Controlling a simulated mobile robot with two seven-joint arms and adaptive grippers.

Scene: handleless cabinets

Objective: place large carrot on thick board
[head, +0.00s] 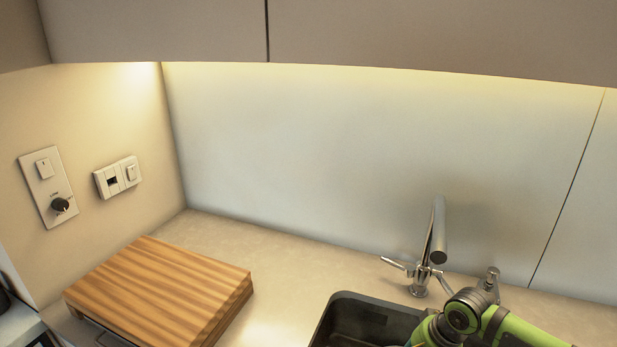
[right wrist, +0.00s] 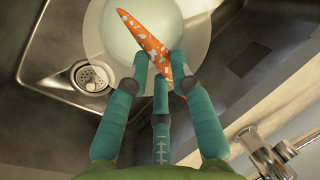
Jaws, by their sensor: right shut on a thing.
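The thick board (head: 165,285), a striped wooden block, lies on the counter at the left in the head view. The large carrot (right wrist: 146,38), orange with pale patches, is in the right wrist view. My right gripper (right wrist: 163,74) has its teal fingers shut on the carrot, near its lower end in the picture. The carrot is over a pale round dish (right wrist: 197,42) in the sink. In the head view only part of my green right arm shows at the bottom right; its gripper and the carrot are hidden there. My left gripper is not in view.
The dark sink (head: 347,318) is right of the board, with a drain (right wrist: 91,78) beside the dish. A metal faucet (head: 437,240) stands behind the sink. The counter between board and sink is clear. The board's top is bare.

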